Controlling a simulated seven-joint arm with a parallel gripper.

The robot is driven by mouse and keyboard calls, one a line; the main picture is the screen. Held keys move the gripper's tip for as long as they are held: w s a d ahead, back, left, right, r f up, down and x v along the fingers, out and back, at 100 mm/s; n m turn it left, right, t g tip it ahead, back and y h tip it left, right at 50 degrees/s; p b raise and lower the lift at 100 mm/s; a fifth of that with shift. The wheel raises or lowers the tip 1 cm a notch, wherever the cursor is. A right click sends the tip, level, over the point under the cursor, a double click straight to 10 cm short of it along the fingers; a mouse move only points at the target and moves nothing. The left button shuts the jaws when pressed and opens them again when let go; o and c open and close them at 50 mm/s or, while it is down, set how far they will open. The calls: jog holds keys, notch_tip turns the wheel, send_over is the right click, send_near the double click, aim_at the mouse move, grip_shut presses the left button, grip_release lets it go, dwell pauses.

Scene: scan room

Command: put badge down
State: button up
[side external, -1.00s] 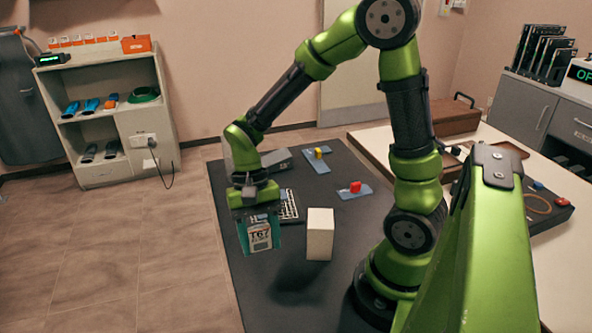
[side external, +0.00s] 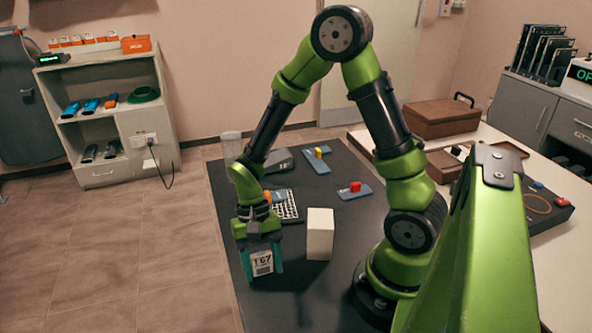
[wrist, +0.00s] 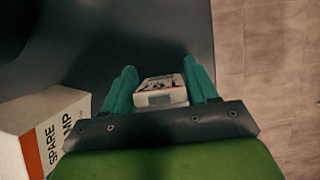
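The badge (side external: 262,263) is a small white card-like piece with dark print reading about "T67". It is between the teal fingers of my gripper (side external: 262,268), low near the left edge of the dark table (side external: 300,290). In the wrist view the badge (wrist: 160,92) sits between the two teal fingers (wrist: 160,80), with a finger against or very close to each side. My gripper looks shut on it. Whether its lower edge touches the table top is not clear.
A white box (side external: 320,234) stands right of my gripper; the wrist view shows "SPARE" lettering on this box (wrist: 45,125). A keyboard-like device (side external: 286,206) and blue pieces with a yellow block (side external: 317,158) and a red block (side external: 355,188) lie behind. The front table area is clear.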

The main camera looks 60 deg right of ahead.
jog(key=o, duration=0.3)
jog(key=shift+r, duration=0.1)
jog(key=v, duration=1.1)
jog(key=s+r+n+t+h, duration=0.1)
jog(key=s+r+n+t, duration=0.4)
jog(key=r+t, duration=0.5)
jog(key=shift+s+r, duration=0.45)
jog(key=shift+r, duration=1.2)
